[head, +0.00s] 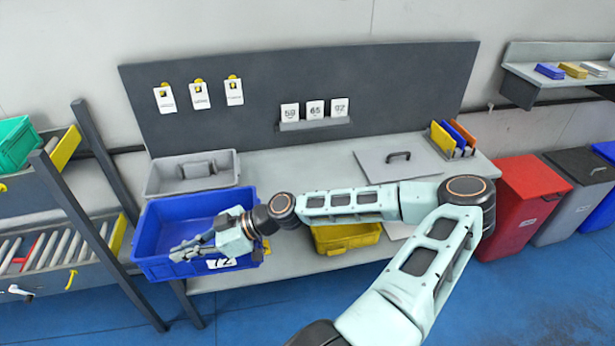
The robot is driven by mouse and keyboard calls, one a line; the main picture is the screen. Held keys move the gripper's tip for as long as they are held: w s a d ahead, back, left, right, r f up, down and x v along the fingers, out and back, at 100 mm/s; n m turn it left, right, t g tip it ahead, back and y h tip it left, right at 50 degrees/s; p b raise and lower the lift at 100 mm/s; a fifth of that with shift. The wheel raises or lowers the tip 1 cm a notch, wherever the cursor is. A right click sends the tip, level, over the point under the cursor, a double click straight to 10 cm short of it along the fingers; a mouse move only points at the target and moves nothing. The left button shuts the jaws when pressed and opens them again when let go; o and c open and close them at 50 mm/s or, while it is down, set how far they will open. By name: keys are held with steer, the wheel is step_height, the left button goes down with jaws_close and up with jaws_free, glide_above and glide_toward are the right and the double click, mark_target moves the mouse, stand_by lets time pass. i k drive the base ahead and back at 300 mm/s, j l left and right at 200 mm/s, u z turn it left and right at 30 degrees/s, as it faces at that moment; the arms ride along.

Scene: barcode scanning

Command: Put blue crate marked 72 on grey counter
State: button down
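The blue crate (160,222) is at the front left corner of the grey counter (275,168) and hides that corner. It looks empty, and a white label reading 72 (221,263) is on its near wall. My gripper (184,250) is at the crate's near rim, with its fingers along the rim, and appears shut on it. The exact finger contact is too small to make out. Whether the crate's bottom touches the counter is hidden.
A grey tray (153,180) stands behind the crate. A grey lidded panel (370,178) and colored folders (455,136) occupy the counter's right. A yellow crate (350,240) is below. A roller rack (60,245) stands left. The counter's middle is clear.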

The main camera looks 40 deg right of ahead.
mark_target(298, 182)
steer(key=k+l, duration=0.2)
steer(key=l, duration=0.15)
steer(key=k+l, duration=0.2)
steer(key=l, duration=0.15)
steer(key=k+l, duration=0.2)
steer(key=l, duration=0.2)
